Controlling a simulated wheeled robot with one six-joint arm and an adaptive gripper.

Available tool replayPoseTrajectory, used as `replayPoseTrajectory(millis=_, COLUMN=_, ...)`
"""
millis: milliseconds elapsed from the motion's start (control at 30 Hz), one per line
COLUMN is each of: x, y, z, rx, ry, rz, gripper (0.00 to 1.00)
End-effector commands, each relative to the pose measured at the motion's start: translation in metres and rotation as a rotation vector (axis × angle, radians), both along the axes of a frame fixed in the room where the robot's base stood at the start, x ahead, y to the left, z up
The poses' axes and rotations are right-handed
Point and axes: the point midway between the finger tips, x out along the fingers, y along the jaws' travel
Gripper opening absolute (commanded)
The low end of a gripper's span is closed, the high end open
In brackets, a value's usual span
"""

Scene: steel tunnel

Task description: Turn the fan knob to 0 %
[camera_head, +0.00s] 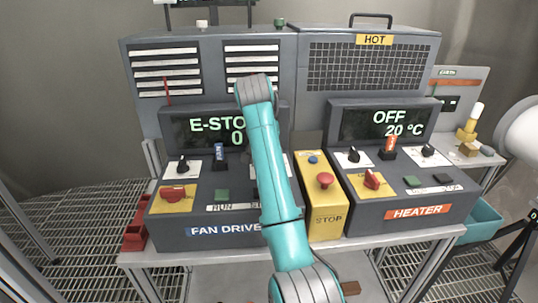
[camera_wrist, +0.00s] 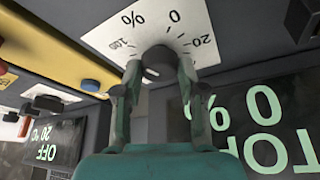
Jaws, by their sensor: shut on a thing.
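The fan knob (camera_wrist: 157,56) is dark and round, on a white plate (camera_wrist: 105,38) marked 0, 20, 100 and %. My gripper (camera_wrist: 158,72) is shut on it, one finger on each side. The knob's pointer is hidden, so I cannot tell its setting from the dial. The fan drive display (camera_head: 203,128) reads E-STO and 0, its right end covered by my arm; in the wrist view part of it (camera_wrist: 262,125) shows 0 %. In the head view my teal arm hides the knob and my gripper.
On the fan drive panel (camera_head: 222,231) are a black selector (camera_head: 183,166), a blue-topped lever (camera_head: 220,158), a red switch (camera_head: 173,194) and a green button (camera_head: 222,195). The yellow box with a red stop button (camera_head: 325,180) stands right of my arm, beside the heater panel (camera_head: 415,212).

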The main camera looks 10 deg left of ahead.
Motion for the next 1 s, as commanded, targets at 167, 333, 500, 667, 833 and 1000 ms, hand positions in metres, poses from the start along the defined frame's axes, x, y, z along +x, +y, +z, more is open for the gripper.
replayPoseTrajectory(millis=167, x=0.0000, y=-0.0005, z=-0.0003, rx=-0.001, ry=0.001, rz=0.015, gripper=0.05)
replayPoseTrajectory(millis=333, x=0.0001, y=-0.0014, z=-0.0002, rx=0.000, ry=0.000, rz=0.071, gripper=0.05)
replayPoseTrajectory(millis=500, x=0.0001, y=-0.0023, z=-0.0004, rx=0.000, ry=0.001, rz=0.183, gripper=0.05)
replayPoseTrajectory(millis=667, x=0.0000, y=-0.0029, z=-0.0008, rx=0.000, ry=0.001, rz=0.325, gripper=0.05)
replayPoseTrajectory(millis=833, x=0.0003, y=-0.0037, z=-0.0006, rx=0.001, ry=0.002, rz=0.487, gripper=0.05)
replayPoseTrajectory(millis=1000, x=0.0007, y=-0.0046, z=-0.0004, rx=0.000, ry=0.002, rz=0.648, gripper=0.05)
